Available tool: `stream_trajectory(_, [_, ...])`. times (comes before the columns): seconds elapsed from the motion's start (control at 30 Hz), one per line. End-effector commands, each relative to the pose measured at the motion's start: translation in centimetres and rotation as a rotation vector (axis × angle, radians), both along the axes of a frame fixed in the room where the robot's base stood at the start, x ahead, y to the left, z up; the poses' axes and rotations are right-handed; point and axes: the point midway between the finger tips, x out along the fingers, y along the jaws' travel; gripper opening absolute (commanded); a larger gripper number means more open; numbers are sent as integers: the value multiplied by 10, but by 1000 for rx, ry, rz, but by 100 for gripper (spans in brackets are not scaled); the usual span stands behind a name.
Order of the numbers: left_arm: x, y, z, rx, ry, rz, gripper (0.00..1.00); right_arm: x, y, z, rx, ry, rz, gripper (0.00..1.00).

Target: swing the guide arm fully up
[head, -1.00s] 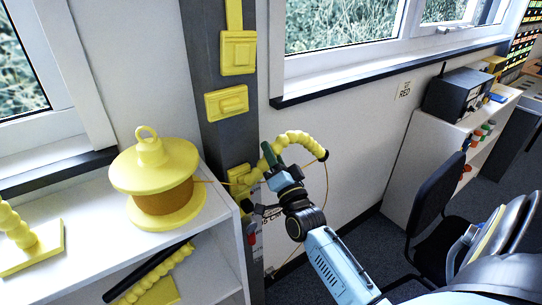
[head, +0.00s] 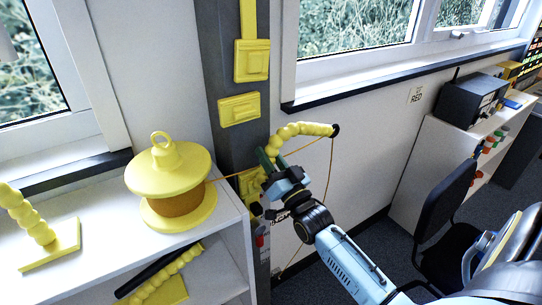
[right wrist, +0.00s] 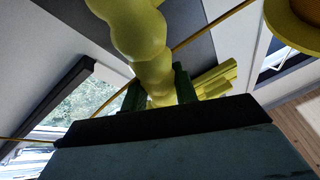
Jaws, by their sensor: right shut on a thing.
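The yellow beaded guide arm (head: 305,129) comes off the dark post (head: 232,60). It rises from my gripper, bends right and ends in a black tip, its outer part nearly level. My right gripper (head: 267,160) is shut on its lower part, near the post. In the right wrist view the two dark green fingers (right wrist: 158,90) stand on either side of the yellow beads (right wrist: 140,35). The fingers partly hide the arm's base and its yellow bracket (head: 252,182). My left gripper is not in view.
A yellow-capped spool (head: 168,172) stands on the white shelf (head: 95,245) at left. A thin orange rope (head: 228,176) runs from it past my gripper to the arm's tip, then hangs down. A black chair (head: 446,208) and a radio (head: 466,101) are at right.

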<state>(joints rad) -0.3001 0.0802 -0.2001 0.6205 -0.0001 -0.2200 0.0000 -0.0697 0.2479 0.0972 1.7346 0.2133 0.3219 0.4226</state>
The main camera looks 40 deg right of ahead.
Motion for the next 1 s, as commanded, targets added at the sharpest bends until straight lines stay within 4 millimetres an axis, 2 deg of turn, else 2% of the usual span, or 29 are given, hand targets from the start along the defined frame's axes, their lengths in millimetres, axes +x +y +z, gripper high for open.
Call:
stream_trajectory(0.23, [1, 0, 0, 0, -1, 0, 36, 0, 1, 1, -2, -2, 1, 0])
stream_trajectory(0.27, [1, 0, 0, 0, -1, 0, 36, 0, 0, 1, -1, -1, 0, 30])
stream_trajectory(0.43, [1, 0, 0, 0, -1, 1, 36, 0, 0, 1, 0, -1, 1, 50])
stream_trajectory(0.77, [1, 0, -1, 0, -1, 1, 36, -3, 0, -2, 1, 0, 0, 50])
stream_trajectory(0.87, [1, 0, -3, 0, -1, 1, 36, -12, 1, -7, 2, 2, 1, 50])
stream_trajectory(1.0, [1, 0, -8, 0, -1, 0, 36, -36, 2, -20, 1, 4, 0, 50])
